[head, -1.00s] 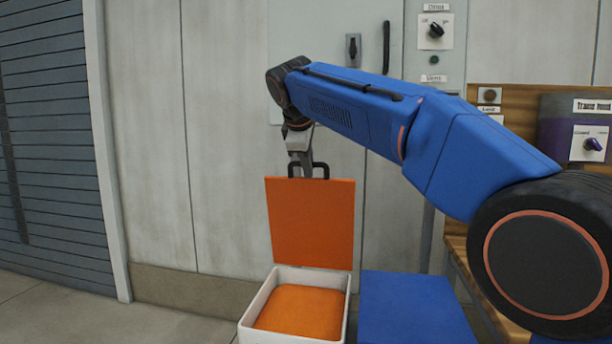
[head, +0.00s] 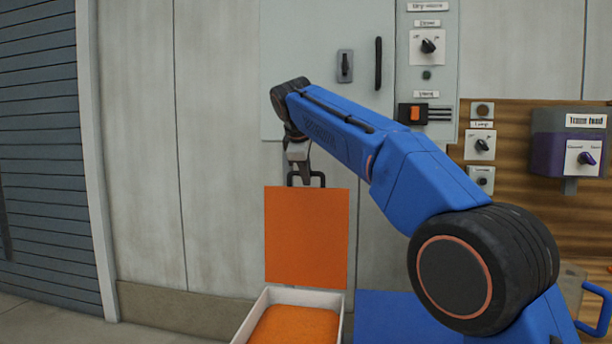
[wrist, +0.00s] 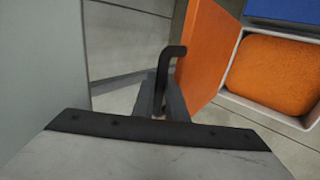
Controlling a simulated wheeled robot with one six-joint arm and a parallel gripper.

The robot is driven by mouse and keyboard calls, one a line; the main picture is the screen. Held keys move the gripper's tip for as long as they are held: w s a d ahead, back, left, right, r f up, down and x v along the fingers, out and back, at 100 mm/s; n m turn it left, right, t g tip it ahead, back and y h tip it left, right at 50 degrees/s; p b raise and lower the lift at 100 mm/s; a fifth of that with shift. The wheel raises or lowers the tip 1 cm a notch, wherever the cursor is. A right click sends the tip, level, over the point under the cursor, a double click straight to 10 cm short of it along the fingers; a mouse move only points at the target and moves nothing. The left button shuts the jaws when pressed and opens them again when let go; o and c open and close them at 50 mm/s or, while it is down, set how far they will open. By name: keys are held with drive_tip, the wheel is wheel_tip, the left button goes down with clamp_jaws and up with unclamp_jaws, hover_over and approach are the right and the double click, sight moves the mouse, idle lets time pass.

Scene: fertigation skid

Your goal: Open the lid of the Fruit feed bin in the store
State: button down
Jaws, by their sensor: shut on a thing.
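An orange lid (head: 307,238) stands upright at the back of a white bin (head: 257,312) with orange contents (head: 295,327), so the bin is open. No label naming the bin shows. My gripper (head: 299,174) is at the lid's black handle (head: 317,176) on its top edge. In the wrist view my gripper (wrist: 163,104) is shut on the handle (wrist: 172,55), and the orange lid (wrist: 208,48) and the open bin (wrist: 262,108) lie to the right.
A blue lid (head: 395,318) is shut, just right of the open bin. A grey cabinet (head: 325,60) with a handle and switches is on the wall behind. A purple unit (head: 568,145) hangs at the right. A blue handle (head: 600,305) shows low right.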

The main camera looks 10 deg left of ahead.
drive_tip(key=c, duration=1.8)
unclamp_jaws()
drive_tip(key=shift+o, duration=0.2)
drive_tip(key=shift+f, duration=0.1)
drive_tip(key=v, duration=1.7)
drive_tip(key=shift+s+r, duration=0.2)
drive_tip(key=shift+r, duration=0.2)
drive_tip(key=shift+d, duration=0.1)
